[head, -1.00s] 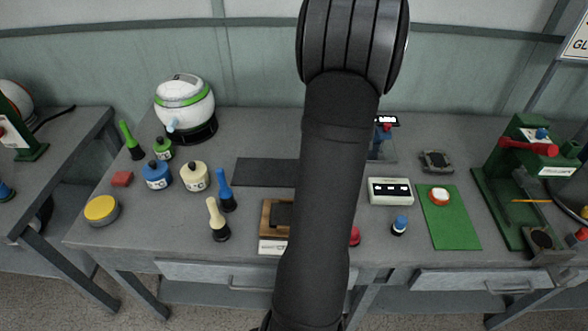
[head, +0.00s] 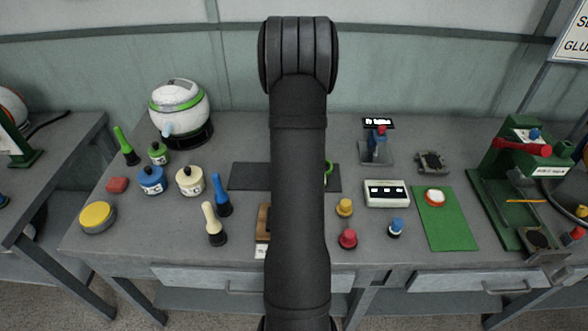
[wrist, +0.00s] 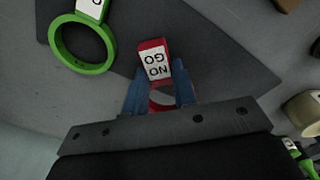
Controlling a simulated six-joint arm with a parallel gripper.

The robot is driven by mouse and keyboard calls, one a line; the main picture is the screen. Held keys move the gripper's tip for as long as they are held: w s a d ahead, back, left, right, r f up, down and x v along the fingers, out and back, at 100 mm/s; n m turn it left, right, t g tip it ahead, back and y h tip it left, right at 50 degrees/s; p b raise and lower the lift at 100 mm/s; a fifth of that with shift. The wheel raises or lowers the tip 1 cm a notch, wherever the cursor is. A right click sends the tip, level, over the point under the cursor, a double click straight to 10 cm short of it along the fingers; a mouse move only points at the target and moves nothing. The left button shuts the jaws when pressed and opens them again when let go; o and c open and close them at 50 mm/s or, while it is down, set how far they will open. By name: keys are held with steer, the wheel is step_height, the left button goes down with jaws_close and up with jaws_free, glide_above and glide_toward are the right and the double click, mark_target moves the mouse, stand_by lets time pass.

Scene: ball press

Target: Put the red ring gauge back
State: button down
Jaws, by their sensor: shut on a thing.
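In the wrist view, the red ring gauge (wrist: 153,46) has a white NO GO tag. My gripper (wrist: 159,88) is shut on it with both blue fingertips, and part of its ring shows between them. It is over or on the dark grey mat (wrist: 205,35); I cannot tell if it touches. The green ring gauge (wrist: 82,43) lies flat at the left edge of the mat, apart from the red one. In the head view, my arm hides the gripper and red gauge; the mat (head: 250,176) and a bit of the green gauge (head: 328,168) show beside the arm.
Cream (head: 189,181) and blue (head: 151,181) lidded pots and upright-handled tools stand left of the mat. Yellow (head: 345,207) and red (head: 347,239) knobbed pieces, a white display box (head: 387,194) and a green press (head: 525,175) are to the right.

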steer(key=shift+f, duration=1.55)
steer(key=c, duration=1.2)
jaws_free()
steer(key=shift+f, duration=0.1)
steer(key=shift+o, duration=0.2)
step_height(320, 180, up, 12)
steer(key=shift+s+d, duration=0.2)
steer(key=shift+s, duration=0.05)
steer(key=f, duration=1.2)
steer(key=shift+w+a+f, duration=0.15)
steer(key=shift+w+f, duration=0.05)
steer(key=shift+r, duration=2.25)
